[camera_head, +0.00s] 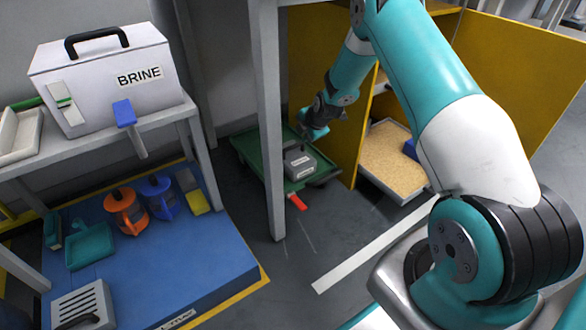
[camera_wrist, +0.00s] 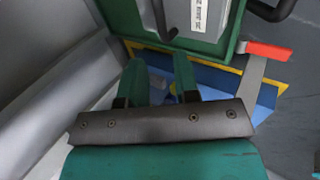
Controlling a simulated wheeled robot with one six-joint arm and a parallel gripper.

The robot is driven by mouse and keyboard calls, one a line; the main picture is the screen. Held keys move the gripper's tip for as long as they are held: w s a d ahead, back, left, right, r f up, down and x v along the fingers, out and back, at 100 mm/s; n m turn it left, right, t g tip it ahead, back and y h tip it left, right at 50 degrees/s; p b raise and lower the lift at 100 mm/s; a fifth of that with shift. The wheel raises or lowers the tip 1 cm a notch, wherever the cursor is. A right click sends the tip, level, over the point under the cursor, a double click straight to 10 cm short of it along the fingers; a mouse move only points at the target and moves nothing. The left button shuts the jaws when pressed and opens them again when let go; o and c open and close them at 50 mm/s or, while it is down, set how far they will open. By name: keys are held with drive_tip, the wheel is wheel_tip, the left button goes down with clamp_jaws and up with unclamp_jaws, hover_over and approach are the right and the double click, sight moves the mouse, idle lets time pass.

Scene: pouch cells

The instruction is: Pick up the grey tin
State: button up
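The grey tin (camera_head: 299,164) sits in the green tray near the middle of the head view, with a dark handle on top. In the wrist view part of the tin (camera_wrist: 215,35), with a white label, shows at the top edge; the rest is cut off. My gripper (camera_head: 314,132) is above and just behind the tin in the head view. In the wrist view my gripper (camera_wrist: 158,64) has its two green fingers apart, with nothing between them. The dark handle (camera_wrist: 162,22) lies beyond the fingertips.
The green tray (camera_head: 252,157) has a red-ended handle (camera_head: 297,202). A blue platform (camera_head: 190,262) holds jugs; a BRINE box (camera_head: 100,75) sits on a shelf. Grey floor lies clear in front.

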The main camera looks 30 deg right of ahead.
sight(293, 146)
drive_tip(key=b+x, duration=0.3)
drive_tip(key=x, duration=0.4)
drive_tip(key=shift+f, duration=0.1)
drive_tip(key=b+x, duration=0.5)
drive_tip(key=shift+f, duration=0.15)
clamp_jaws()
idle(0.7)
drive_tip(key=shift+w+r, duration=0.1)
drive_tip(key=shift+r, duration=0.2)
